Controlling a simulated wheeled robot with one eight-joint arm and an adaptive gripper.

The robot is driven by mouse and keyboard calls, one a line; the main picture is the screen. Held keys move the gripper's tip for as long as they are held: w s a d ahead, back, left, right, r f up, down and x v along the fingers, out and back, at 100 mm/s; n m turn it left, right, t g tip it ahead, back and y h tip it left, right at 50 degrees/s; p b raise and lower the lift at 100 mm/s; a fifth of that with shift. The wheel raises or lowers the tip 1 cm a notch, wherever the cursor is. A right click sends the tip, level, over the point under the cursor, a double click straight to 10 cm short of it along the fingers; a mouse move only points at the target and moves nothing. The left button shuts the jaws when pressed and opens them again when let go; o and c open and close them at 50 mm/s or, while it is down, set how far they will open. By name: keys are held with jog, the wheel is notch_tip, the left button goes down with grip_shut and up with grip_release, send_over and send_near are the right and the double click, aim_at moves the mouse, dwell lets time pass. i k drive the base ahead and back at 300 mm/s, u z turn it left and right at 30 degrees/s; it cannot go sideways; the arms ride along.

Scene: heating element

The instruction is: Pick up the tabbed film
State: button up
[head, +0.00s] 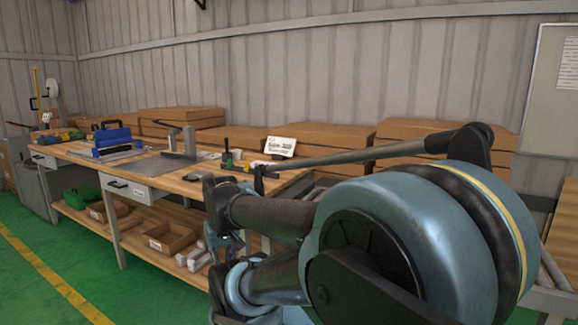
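I cannot make out the tabbed film for certain in the head view. The wooden workbench (70,150) stands left of my arm, with a flat grey plate or sheet (140,166) on its top. My arm fills the lower right and middle and hides the right end of the bench. The end of my arm is low in front of the bench, among dark and blue links. I cannot pick out the fingertips or see whether anything is between them.
A blue device (113,139) and a grey upright lever press (180,143) stand on the bench. A white sign (280,146) and small bottles are near its right end. Cardboard boxes (330,136) line the wall. Open bins (170,238) sit on the lower shelf. Green floor is clear at left.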

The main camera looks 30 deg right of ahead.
aim_at(256, 164)
jog(key=z, duration=0.35)
jog(key=i, duration=0.6)
jog(key=z, duration=0.35)
